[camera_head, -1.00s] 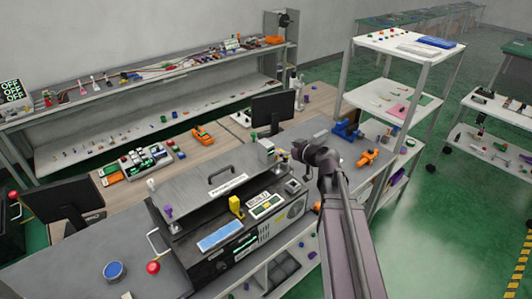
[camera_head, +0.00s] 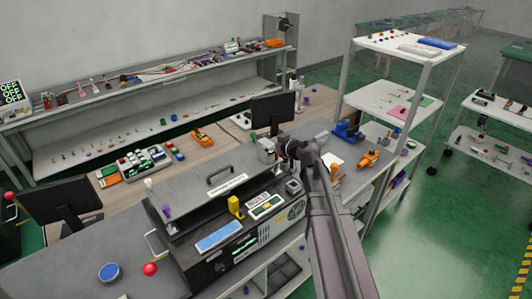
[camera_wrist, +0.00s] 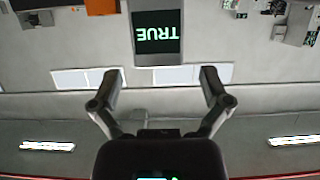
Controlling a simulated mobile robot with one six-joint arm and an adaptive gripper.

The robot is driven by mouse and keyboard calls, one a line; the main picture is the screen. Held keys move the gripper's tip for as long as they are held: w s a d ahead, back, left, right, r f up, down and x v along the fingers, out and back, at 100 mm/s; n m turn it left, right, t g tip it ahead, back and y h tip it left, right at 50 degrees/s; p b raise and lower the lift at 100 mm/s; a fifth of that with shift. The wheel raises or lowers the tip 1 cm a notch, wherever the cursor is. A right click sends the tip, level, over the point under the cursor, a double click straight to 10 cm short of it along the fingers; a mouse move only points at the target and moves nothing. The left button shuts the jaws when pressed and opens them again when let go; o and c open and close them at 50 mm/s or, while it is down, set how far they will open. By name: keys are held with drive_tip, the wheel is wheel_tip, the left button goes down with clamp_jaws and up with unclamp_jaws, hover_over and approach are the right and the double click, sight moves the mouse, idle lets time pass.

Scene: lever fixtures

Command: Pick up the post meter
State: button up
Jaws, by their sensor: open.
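I cannot tell for sure which thing is the post meter. A small upright grey box (camera_head: 266,150) stands at the back of the bench, just left of my gripper (camera_head: 286,144). A small grey device with a dark face (camera_head: 293,187) sits on the near equipment, below my wrist. In the wrist view my gripper (camera_wrist: 160,80) is open, its two fingers apart with nothing between them. Beyond them a dark screen reading TRUE (camera_wrist: 157,32) appears upside down. My wrist hides part of the bench.
A black monitor (camera_head: 272,113) stands close behind my gripper. A raised grey panel with a handle (camera_head: 220,173) and a yellow part (camera_head: 235,205) lie to the left. Blue (camera_head: 346,131) and orange (camera_head: 368,158) fixtures stand right. The green floor (camera_head: 470,220) is open.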

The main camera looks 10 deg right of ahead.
drive_tip(key=b+x, duration=0.1)
drive_tip(key=x, duration=0.3)
drive_tip(key=shift+f+b, duration=0.2)
drive_tip(key=shift+b, duration=0.15)
drive_tip(key=shift+w+a+f, duration=0.1)
drive_tip(key=shift+w+a, duration=0.15)
drive_tip(key=shift+w, duration=0.25)
drive_tip(key=c, duration=1.3)
